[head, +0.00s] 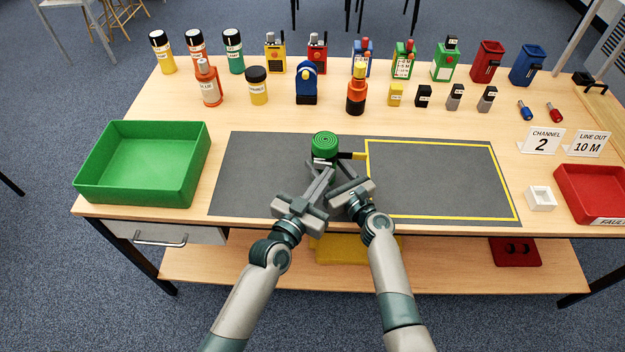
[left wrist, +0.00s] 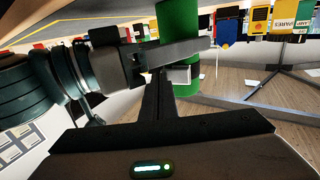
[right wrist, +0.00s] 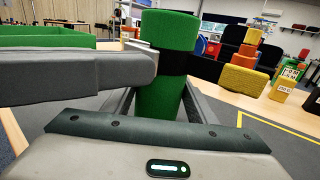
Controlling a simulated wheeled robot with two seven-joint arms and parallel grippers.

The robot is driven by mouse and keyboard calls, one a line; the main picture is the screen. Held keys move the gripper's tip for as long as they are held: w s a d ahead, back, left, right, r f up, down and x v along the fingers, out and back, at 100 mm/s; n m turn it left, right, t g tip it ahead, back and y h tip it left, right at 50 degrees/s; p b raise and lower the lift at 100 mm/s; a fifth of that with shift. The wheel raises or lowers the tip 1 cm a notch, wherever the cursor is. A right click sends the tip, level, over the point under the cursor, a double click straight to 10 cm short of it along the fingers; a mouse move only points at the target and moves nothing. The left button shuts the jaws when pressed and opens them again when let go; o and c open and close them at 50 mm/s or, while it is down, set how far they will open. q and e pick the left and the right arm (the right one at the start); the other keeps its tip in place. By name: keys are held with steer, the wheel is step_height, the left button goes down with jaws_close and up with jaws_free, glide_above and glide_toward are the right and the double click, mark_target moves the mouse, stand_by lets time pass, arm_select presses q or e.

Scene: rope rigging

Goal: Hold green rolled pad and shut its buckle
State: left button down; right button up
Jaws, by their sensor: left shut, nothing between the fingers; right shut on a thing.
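The green rolled pad (head: 324,141) stands upright near the middle of the dark mat, its spiral end facing up. A black strap (right wrist: 174,66) wraps its middle. A black and yellow tab (head: 353,156) sticks out on its right side in the head view. My right gripper (head: 340,168) is shut on the pad, which also shows in the right wrist view (right wrist: 167,30). My left gripper (head: 328,172) is shut and empty, close to the near side of the pad. The left wrist view shows the pad (left wrist: 178,18) just beyond its fingers.
The dark mat (head: 260,180) has a yellow outlined area at right, empty inside. A green tray (head: 142,190) stands at left. A red bin (head: 590,195) and white box (head: 541,198) are at right. Several bottles and devices line the table's back.

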arm_select(q)
steer(key=s+a, duration=0.2)
steer(key=s, duration=1.2)
stand_by(0.4)
arm_select(e)
steer(key=o, duration=1.3)
steer(key=shift+c, duration=0.2)
steer(key=shift+s, duration=0.1)
steer(key=shift+p+v, duration=0.4)
steer(key=shift+v, duration=1)
arm_select(q)
steer(key=shift+r+p, duration=0.4)
steer(key=shift+r, duration=0.4)
arm_select(e)
steer(key=shift+v, duration=3.05)
